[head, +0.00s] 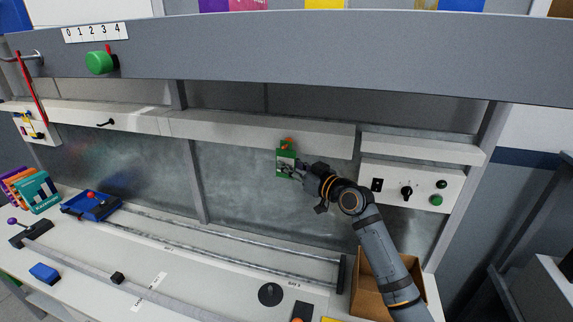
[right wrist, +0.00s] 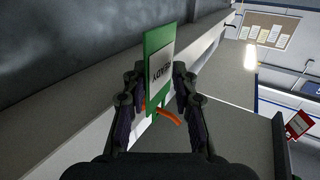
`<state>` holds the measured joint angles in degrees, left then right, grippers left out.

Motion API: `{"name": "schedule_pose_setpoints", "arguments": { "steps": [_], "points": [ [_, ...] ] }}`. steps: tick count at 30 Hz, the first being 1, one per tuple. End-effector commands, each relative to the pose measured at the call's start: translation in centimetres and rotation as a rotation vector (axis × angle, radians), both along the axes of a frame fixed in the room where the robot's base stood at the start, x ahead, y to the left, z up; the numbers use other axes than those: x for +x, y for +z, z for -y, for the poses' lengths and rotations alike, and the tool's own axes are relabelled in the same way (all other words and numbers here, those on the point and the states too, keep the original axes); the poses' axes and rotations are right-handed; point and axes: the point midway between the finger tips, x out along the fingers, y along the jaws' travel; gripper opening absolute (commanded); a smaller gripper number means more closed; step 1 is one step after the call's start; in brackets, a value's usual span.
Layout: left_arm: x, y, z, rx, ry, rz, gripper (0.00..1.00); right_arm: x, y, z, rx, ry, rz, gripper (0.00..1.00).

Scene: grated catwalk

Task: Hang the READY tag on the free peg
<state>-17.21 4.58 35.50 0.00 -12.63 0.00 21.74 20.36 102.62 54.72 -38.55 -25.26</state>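The READY tag (head: 285,157) is a green card with a white label and an orange piece (head: 288,142) at its top. It shows large in the right wrist view (right wrist: 160,62), its lettering upside down. My right gripper (head: 297,168) is shut on the tag; its fingers (right wrist: 154,88) press on both sides. The tag is in front of the pale rail's lower edge; I cannot tell whether they touch. A bare black peg (head: 106,123) sticks out of the rail at the left, well away from the tag. It seems to show small in the right wrist view (right wrist: 230,25). My left gripper is out of view.
A grey beam (head: 300,50) with a green knob (head: 100,62) crosses above the rail. A switch panel (head: 421,189) is at the right. A cardboard box (head: 371,284) stands below my right arm.

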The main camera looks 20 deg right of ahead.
Motion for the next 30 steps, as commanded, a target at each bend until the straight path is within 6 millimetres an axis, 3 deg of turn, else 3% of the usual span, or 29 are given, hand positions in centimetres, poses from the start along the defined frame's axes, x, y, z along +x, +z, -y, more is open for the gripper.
{"name": "schedule_pose_setpoints", "arguments": {
  "steps": [1, 5, 30],
  "points": [
    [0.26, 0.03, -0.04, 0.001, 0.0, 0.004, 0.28, -0.01, -0.01, 0.0, 0.0, 0.0, 0.0, 0.16],
    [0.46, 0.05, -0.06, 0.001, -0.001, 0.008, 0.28, -0.01, -0.02, 0.02, 0.0, 0.0, 0.0, 0.0],
    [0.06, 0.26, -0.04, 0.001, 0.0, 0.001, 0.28, -0.05, 0.71, 0.0, 0.0, 0.0, 0.0, 0.0]
  ]
}}
